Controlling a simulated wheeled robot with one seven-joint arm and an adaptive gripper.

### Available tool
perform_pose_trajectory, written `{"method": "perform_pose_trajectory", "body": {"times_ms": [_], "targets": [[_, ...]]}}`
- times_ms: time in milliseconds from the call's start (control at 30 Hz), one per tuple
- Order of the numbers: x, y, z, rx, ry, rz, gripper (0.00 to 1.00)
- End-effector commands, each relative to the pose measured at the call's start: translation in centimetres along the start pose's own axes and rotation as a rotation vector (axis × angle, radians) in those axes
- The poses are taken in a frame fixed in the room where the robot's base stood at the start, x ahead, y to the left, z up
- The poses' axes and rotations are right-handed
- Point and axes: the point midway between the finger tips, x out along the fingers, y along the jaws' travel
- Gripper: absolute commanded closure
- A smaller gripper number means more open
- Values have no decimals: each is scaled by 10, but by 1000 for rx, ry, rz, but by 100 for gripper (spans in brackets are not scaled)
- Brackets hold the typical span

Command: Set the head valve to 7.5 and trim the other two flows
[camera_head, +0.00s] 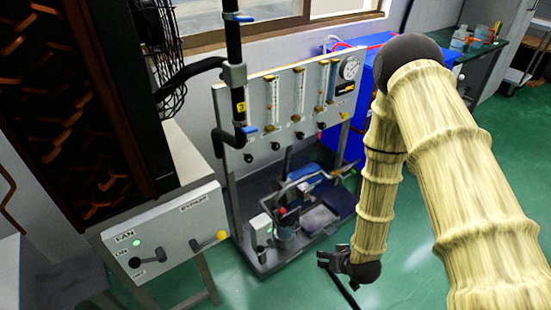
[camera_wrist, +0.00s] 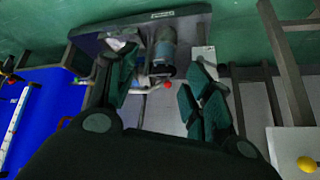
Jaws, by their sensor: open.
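The grey flow panel (camera_head: 250,95) stands upright on a frame in the head view. It carries upright flow tubes, one of them the left tube (camera_head: 271,103), and a round dial gauge (camera_head: 350,68) at its top right. Several dark knobs, such as the left knob (camera_head: 248,158) and a middle knob (camera_head: 299,135), run along its lower edge. I cannot tell which is the head valve, and the scale readings are too small. My gripper (camera_head: 332,262) hangs low, right of the frame's base, apart from the panel. The wrist view shows its fingers (camera_wrist: 160,82) spread and empty.
A pump (camera_head: 286,230) and a blue cylinder (camera_head: 305,175) sit on the frame's base. A switch box (camera_head: 165,245) with a yellow knob (camera_head: 222,235) stands left. A blue cabinet (camera_head: 385,65) is behind my arm. Green floor (camera_head: 400,285) is clear around my gripper.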

Motion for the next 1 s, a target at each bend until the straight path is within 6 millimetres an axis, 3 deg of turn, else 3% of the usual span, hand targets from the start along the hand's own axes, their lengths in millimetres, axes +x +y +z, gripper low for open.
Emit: {"method": "perform_pose_trajectory", "body": {"times_ms": [33, 233, 433, 600, 800, 1000], "targets": [[26, 0, -19, -19, 66, -17, 49], [69, -14, -114, -97, 307, -100, 49], [89, -34, -206, -182, 539, -190, 49], [88, -56, -275, -259, 718, -270, 49], [76, -77, -327, -326, 855, -337, 49], [68, -86, -346, -351, 903, -364, 49]]}}
